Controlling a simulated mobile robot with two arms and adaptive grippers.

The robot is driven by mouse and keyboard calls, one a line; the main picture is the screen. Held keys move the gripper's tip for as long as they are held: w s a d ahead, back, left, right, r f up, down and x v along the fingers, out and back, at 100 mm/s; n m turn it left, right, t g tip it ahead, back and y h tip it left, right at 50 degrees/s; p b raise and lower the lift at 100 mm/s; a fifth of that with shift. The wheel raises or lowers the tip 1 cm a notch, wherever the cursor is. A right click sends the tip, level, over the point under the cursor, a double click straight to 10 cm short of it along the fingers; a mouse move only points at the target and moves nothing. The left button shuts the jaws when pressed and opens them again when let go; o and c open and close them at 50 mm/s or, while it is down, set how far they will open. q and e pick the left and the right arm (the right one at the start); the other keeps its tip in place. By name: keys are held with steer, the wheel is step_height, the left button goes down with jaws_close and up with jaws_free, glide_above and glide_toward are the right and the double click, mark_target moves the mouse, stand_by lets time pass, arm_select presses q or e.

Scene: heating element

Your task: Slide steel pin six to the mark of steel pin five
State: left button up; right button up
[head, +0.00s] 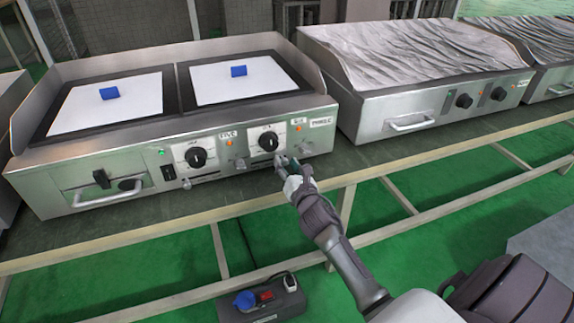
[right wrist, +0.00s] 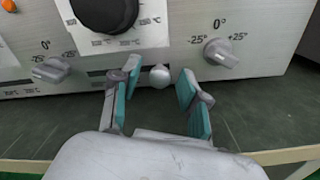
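The griddle (head: 225,160) has a front panel with labels FIVE (head: 226,135) and SIX (head: 298,121). Under the right-hand dial, steel pin six (right wrist: 160,76) shows in the right wrist view as a round silver knob at a dark slot. My right gripper (right wrist: 158,84) is open, its teal-padded fingers on either side of the pin with gaps visible. In the head view my right gripper (head: 283,161) covers this pin. Steel pin five (head: 187,184) appears as a small silver knob below the left dial, near the left part of its slot. My left gripper is not in view.
Grey calibration knobs flank my right gripper, one at left (right wrist: 52,69) and one at right (right wrist: 220,52). A black dial (right wrist: 104,12) is above. Blue blocks lie on the white plates. A second griddle (head: 420,70) stands right, beyond a gap.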

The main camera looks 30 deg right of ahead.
mark_target(253, 163)
jaws_close()
steer(key=a, duration=0.2)
steer(key=w+a, duration=0.1)
steer(key=a, duration=0.2)
steer(key=w+a, duration=0.1)
steer(key=a, duration=0.2)
steer(key=shift+a+b, duration=0.1)
steer(key=shift+b, duration=0.25)
steer(key=shift+o, duration=0.8)
jaws_free()
steer(key=shift+a, duration=0.1)
steer(key=shift+v, duration=4.05)
